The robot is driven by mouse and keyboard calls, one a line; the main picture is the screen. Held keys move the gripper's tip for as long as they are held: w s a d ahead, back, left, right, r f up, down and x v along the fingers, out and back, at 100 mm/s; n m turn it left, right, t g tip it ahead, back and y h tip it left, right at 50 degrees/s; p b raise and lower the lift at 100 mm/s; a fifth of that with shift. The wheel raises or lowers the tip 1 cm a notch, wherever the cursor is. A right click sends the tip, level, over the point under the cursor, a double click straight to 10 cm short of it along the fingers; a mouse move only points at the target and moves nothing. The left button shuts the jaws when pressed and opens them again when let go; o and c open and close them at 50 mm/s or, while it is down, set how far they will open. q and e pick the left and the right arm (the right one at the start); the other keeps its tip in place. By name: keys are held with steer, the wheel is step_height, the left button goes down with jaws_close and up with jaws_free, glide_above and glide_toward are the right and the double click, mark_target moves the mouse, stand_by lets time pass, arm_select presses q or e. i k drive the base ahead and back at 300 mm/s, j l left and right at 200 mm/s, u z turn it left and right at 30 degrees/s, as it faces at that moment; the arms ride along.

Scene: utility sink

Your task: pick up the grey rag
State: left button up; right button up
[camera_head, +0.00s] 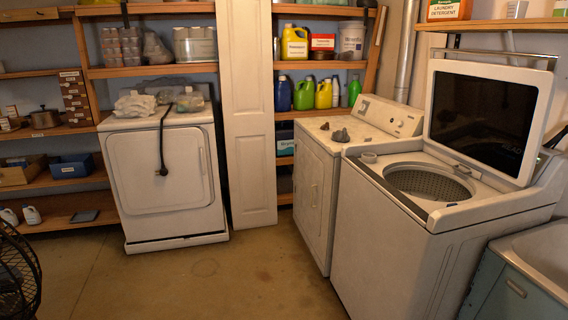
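A small crumpled dark grey lump (340,135), which looks like the grey rag, lies on top of the white middle machine (318,170). A smaller dark object (325,126) lies beside it. A pale crumpled bundle (135,104) sits on the white machine (165,180) at the left; I cannot tell if it is cloth or plastic. Neither of my grippers is in view.
A top-loading washer (385,250) with its lid (483,115) raised stands at the right, next to the middle machine. A sink (545,250) is at the lower right. A fan (15,270) stands at the lower left. The floor (200,285) in front is clear.

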mark_target(339, 136)
steer(key=i+l, duration=0.1)
steer(key=i, duration=1.8)
steer(key=i+j+z, duration=0.1)
steer(key=i+z, duration=0.3)
steer(key=i, duration=0.45)
